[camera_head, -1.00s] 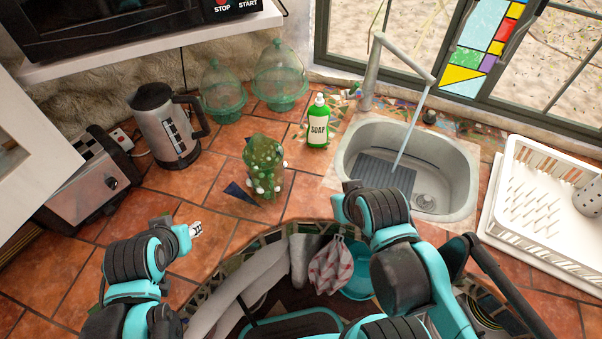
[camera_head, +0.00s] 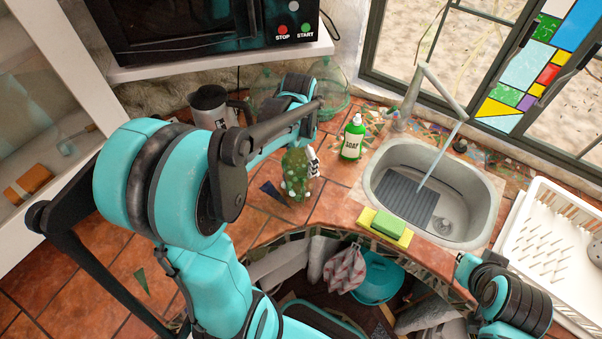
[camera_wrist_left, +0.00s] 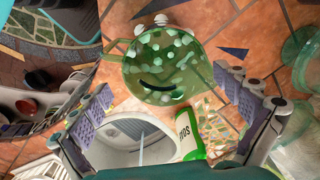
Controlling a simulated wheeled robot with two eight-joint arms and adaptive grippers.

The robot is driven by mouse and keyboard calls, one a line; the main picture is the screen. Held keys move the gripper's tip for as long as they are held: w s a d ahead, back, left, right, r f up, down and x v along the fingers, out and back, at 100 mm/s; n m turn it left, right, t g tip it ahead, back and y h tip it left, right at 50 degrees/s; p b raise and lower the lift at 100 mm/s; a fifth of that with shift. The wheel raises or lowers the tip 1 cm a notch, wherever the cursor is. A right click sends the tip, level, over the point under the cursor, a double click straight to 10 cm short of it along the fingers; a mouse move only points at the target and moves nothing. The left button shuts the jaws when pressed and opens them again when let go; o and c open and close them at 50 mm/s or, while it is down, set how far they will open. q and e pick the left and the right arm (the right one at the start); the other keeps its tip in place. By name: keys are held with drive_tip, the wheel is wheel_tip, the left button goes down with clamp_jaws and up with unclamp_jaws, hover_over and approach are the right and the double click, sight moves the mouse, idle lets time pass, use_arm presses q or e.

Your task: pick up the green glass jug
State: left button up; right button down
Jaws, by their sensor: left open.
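The green glass jug (camera_head: 294,186), dotted with pale spots, stands on the tiled counter left of the soap bottle. It also shows in the left wrist view (camera_wrist_left: 170,62), with its handle towards the left. My left gripper (camera_head: 313,162) reaches over from above, and one fingertip shows at the jug's upper right edge. In the left wrist view the two fingers are wide apart, with the jug beyond and between them; nothing is held. My right gripper (camera_head: 464,264) is at the lower right, in front of the sink; its fingers are too small to judge.
The green soap bottle (camera_head: 352,138) stands close to the right of the jug. Green glass domes (camera_head: 334,90) and a kettle (camera_head: 207,103) stand behind, partly covered by my left arm. A sponge (camera_head: 388,223) lies at the front of the sink (camera_head: 482,228). A dish rack (camera_head: 548,268) is right.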

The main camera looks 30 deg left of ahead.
use_arm(q)
drive_tip(key=f, duration=0.2)
drive_tip(key=f+b, duration=0.1)
drive_tip(key=f, duration=0.5)
drive_tip(key=shift+w+a+f+b, duration=0.1)
drive_tip(key=shift+w+a+b, duration=0.05)
drive_tip(key=shift+a+b, duration=0.25)
drive_tip(key=c, duration=1.2)
